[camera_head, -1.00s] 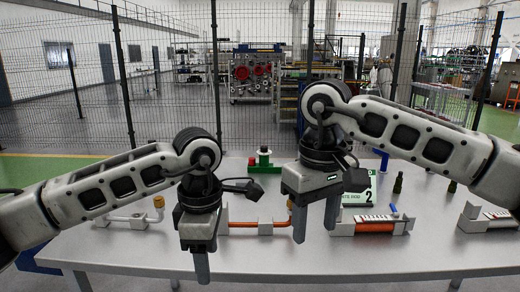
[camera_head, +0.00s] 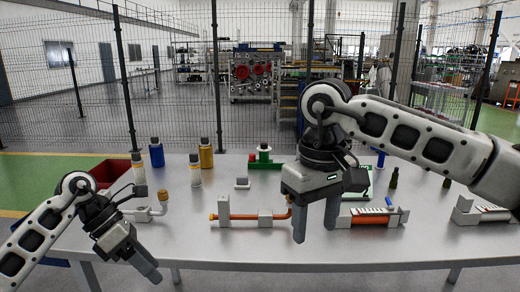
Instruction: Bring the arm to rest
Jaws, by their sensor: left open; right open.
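My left gripper (camera_head: 142,267) hangs at the lower left, over the table's front left part, tilted down to the right. Its jaws are open and nothing shows between them. My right gripper (camera_head: 315,222) points down over the middle of the table, in front of the copper-coloured pipe's right end. Its two fingers are apart and empty. The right gripper partly hides a green sign behind it. The grey table (camera_head: 300,257) runs across the view under both grippers.
A copper-coloured pipe (camera_head: 245,216) sits in grey holders. An orange cylinder (camera_head: 368,220) lies in another holder to the right. Blue (camera_head: 156,154) and yellow (camera_head: 206,154) bottles and a red bin (camera_head: 110,172) stand at the back left. A mesh fence rises behind.

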